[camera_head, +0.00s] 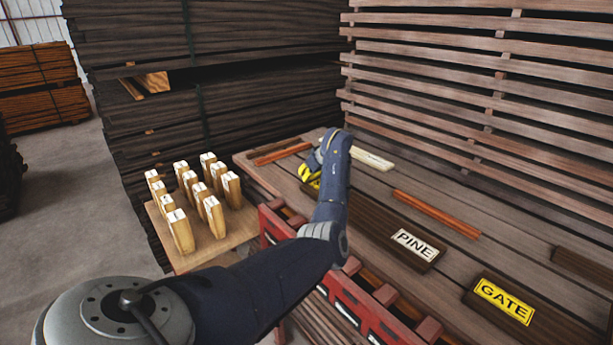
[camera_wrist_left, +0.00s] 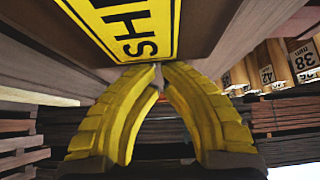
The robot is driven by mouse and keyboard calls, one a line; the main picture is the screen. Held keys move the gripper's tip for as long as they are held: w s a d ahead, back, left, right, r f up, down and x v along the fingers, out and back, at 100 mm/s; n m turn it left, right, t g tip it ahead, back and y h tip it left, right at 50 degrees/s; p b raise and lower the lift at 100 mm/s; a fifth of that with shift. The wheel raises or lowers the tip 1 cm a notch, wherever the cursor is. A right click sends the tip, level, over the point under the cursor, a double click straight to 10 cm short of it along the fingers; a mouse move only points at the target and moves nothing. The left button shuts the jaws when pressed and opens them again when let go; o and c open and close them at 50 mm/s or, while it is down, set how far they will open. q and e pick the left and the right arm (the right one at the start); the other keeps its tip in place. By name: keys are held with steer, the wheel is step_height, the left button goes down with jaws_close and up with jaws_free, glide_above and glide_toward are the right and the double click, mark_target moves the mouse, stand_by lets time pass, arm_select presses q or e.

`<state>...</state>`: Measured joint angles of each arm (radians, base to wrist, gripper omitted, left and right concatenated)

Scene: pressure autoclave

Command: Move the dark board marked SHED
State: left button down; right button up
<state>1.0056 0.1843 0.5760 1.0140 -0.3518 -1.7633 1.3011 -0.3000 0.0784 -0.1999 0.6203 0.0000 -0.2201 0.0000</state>
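The dark board marked SHED shows its yellow label (camera_head: 314,184) at the far part of the plank table in the head view, mostly hidden by my left arm. My left gripper (camera_head: 309,172) has yellow fingers right beside the board. In the left wrist view its fingertips (camera_wrist_left: 158,68) meet at the label's lower edge, with no object visible between them. I cannot tell whether they touch the board. My right gripper is not in view.
The PINE board (camera_head: 415,246) and GATE board (camera_head: 502,302) lie on the plank table (camera_head: 460,275). Orange strips (camera_head: 436,213) and a pale stick (camera_head: 372,159) lie behind them. Numbered blocks (camera_head: 180,231) stand on a side tray (camera_head: 200,257). Tall timber stacks (camera_head: 480,90) close off the back.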

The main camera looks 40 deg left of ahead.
arm_select(q)
steer(key=d, duration=0.6)
steer(key=s+d, duration=0.1)
steer(key=d, duration=0.2)
steer(key=shift+d, duration=0.2)
